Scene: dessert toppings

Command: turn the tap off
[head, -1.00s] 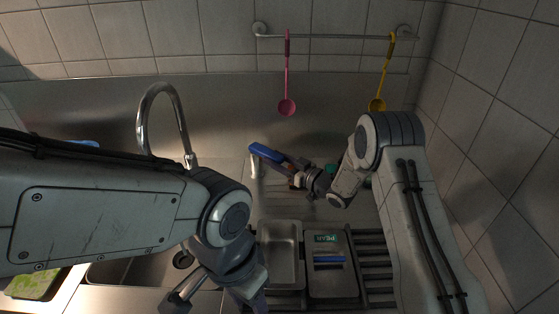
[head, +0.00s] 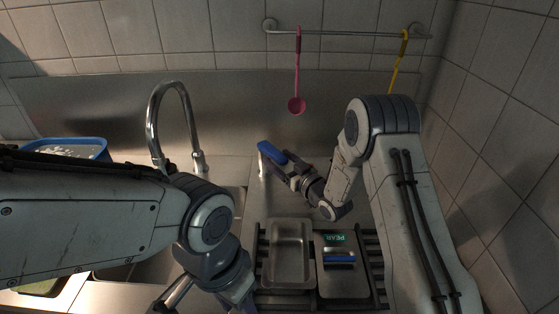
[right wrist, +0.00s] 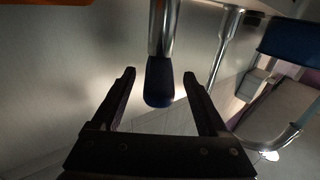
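The tap's curved chrome spout (head: 172,88) rises at the left in the head view. A blue lever handle (head: 270,151) tops a short chrome post (head: 262,168), right of the spout. My right gripper (head: 292,172) is close beside the handle, on its right. In the right wrist view its two fingers (right wrist: 160,88) are apart, with the dark blue handle end (right wrist: 159,82) showing between them on its chrome stem. I cannot tell whether they touch it. My left arm reaches in from the left; its fingertips are not visible.
A metal tray (head: 291,222) and a container labelled PEAR (head: 333,262) sit on a dark rack in front. A pink ladle (head: 297,104) and a yellow one (head: 399,62) hang from the wall rail (head: 345,34). A blue-rimmed tub (head: 75,141) stands far left.

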